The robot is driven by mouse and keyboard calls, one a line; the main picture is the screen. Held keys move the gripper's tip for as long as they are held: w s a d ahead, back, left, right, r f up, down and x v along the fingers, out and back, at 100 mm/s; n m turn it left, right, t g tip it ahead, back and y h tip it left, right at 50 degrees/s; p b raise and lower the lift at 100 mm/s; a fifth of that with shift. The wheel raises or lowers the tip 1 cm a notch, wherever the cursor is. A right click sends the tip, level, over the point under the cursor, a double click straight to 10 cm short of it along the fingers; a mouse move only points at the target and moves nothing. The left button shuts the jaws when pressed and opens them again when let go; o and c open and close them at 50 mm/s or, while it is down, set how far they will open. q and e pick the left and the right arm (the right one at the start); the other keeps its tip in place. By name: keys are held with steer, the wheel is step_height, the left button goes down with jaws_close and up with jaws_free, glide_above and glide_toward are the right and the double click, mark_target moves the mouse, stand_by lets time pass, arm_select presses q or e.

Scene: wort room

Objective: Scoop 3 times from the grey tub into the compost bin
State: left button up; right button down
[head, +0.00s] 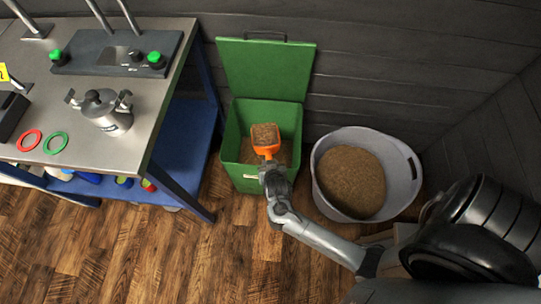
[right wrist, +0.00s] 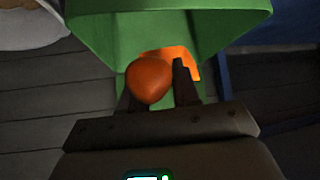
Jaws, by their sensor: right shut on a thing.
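The grey tub (head: 406,166) stands on the floor at the right and holds brown grain. The green compost bin (head: 234,134) stands to its left with its lid (head: 266,68) open against the wall; some brown grain lies at its bottom. My right gripper (head: 268,168) is shut on the handle of an orange scoop (head: 265,147). The scoop is over the bin's opening, filled with grain and about level. In the right wrist view the scoop's rounded orange handle end (right wrist: 149,80) shows between the fingers, with the green bin (right wrist: 225,25) beyond. My left gripper is not in view.
A steel-topped bench (head: 150,60) with a blue lower shelf stands left of the bin. On it are a metal pot (head: 102,112), a red ring (head: 29,140) and a green ring (head: 55,142). Wooden floor in front is clear.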

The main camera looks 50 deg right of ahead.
mark_target(268, 154)
steer(key=shift+g+y, duration=0.5)
steer(key=shift+g, duration=0.1)
steer(key=shift+w+d+r+p, duration=0.15)
steer(key=shift+w+r+p, duration=0.05)
steer(key=shift+r+p, duration=0.4)
steer(key=shift+w+d+r+p, duration=0.15)
steer(key=shift+w+r+p, duration=0.1)
steer(key=shift+r+p, duration=0.3)
steer(key=shift+w+d+r+p, duration=0.2)
steer(key=shift+r+p, duration=0.25)
steer(key=shift+r, duration=0.25)
steer(key=r+p, duration=0.1)
steer(key=r+g+p, duration=0.1)
steer(key=w+r+y+p, duration=0.1)
steer(key=shift+d, duration=0.35)
steer(key=w+d+r+g+y+p, duration=0.2)
steer(key=w+d+r+g+y, duration=0.3)
steer(key=w, duration=0.5)
steer(key=shift+d+r+g+p, duration=0.35)
steer(key=shift+d+r+g, duration=0.65)
steer(key=shift+d+r, duration=0.45)
steer(key=shift+w+f, duration=0.1)
